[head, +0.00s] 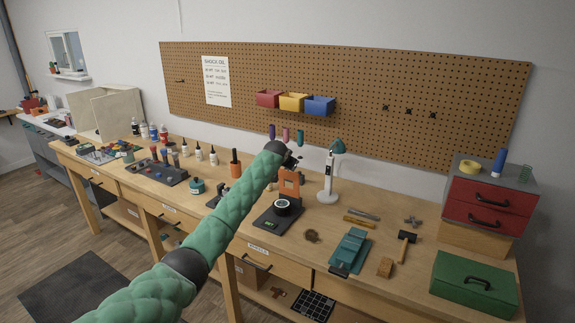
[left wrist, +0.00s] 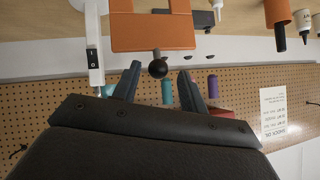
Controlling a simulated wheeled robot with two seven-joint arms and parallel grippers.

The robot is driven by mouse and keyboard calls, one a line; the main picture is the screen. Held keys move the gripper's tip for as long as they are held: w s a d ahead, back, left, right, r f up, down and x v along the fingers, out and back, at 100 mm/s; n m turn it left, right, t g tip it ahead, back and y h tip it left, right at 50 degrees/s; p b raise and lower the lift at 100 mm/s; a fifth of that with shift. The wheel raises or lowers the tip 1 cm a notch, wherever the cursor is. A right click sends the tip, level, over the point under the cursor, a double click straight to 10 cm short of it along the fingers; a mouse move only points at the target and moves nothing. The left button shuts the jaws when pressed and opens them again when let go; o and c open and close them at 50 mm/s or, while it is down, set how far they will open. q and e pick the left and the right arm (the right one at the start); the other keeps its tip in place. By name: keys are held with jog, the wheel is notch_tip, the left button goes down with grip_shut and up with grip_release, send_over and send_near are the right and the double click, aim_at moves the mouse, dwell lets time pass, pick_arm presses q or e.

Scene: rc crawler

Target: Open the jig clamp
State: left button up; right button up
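The jig clamp is an orange frame (head: 291,184) standing on a dark base (head: 270,221) on the workbench, with a round black part (head: 283,206) on that base. In the left wrist view the orange frame (left wrist: 152,32) is close, and a black ball knob (left wrist: 158,68) on a short grey stem sticks out from it. My left gripper (left wrist: 160,82) is open, and the knob lies between its two fingers in the picture, with a gap on each side. In the head view my left gripper (head: 291,161) is small and partly hidden at the arm's end, by the clamp's top. My right gripper is out of view.
A white lamp with a green shade (head: 330,175) stands just right of the clamp. A teal vise (head: 349,249), a hammer (head: 405,245) and a green toolbox (head: 474,283) lie to the right.

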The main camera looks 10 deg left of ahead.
pick_arm(q)
jog(key=b+v, duration=0.3)
jog(key=v, duration=0.4)
jog(key=shift+s+r, duration=0.25)
jog(key=shift+s, duration=0.05)
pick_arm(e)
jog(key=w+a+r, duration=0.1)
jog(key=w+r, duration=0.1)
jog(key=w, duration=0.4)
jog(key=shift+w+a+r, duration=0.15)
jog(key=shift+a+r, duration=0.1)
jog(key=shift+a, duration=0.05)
pick_arm(q)
jog(key=shift+a, duration=0.15)
